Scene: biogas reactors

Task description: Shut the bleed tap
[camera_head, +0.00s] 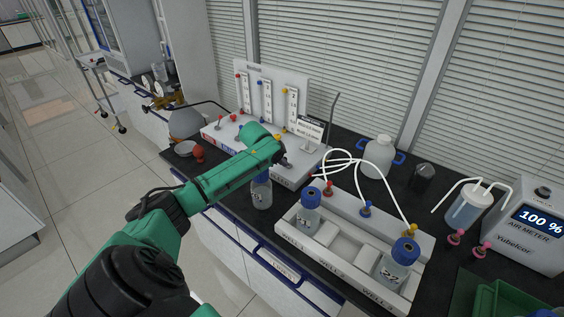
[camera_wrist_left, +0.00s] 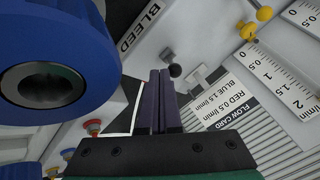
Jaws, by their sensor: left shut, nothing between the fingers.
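In the head view my left gripper (camera_head: 284,158) is at the panel's right end, and the arm hides part of the panel base.
A large blue cap (camera_wrist_left: 45,84) is very close on the left in the wrist view. In the head view a blue-capped bottle (camera_head: 261,193) stands below my forearm. A white rack (camera_head: 330,258) with bottles, white hoses and an air meter (camera_head: 525,232) are to the right.

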